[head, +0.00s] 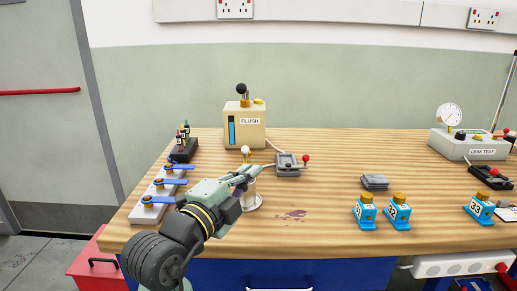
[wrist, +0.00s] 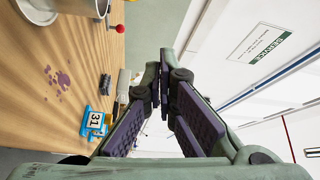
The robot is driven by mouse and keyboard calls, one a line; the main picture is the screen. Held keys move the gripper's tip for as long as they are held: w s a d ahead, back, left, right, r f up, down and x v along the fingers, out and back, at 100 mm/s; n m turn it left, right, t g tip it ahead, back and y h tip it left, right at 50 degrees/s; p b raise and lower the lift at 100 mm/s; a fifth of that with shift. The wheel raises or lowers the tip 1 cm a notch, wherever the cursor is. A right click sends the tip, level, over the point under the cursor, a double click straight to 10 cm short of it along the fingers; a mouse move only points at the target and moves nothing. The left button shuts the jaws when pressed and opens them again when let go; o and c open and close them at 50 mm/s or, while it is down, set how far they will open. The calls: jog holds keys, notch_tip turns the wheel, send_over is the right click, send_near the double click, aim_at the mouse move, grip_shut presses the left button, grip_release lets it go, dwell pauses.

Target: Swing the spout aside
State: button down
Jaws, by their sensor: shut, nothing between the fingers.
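The cream FLUSH box (head: 245,128) stands at the back of the bench, with a black ball on top and a blue gauge on its front. A white ball knob (head: 245,150) shows in front of it, just above my gripper. I cannot make out the spout clearly; my gripper and arm may cover part of it. My gripper (head: 250,170) is shut and empty above the cup. In the wrist view its fingers (wrist: 160,82) hold nothing.
A grey tray (head: 288,170) with a red-ball lever sits right of the cup. Blue-levered valves (head: 160,195) line the left edge. A purple stain (head: 293,213) marks bare wood at centre.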

jog(key=shift+d, duration=0.1)
jog(key=f+p+x, duration=0.1)
jog(key=p+x, duration=0.2)
jog(key=x, duration=0.7)
jog(key=a, duration=0.1)
jog(key=a+p, duration=0.1)
jog(key=a, duration=0.2)
jog(key=shift+w+r, duration=0.1)
jog(key=shift+w, duration=0.25)
jog(key=shift+a, duration=0.1)
jog(key=shift+a+m+g+h+b, duration=0.3)
jog(key=shift+m+h+b, duration=0.2)
jog(key=shift+h+b, duration=0.1)
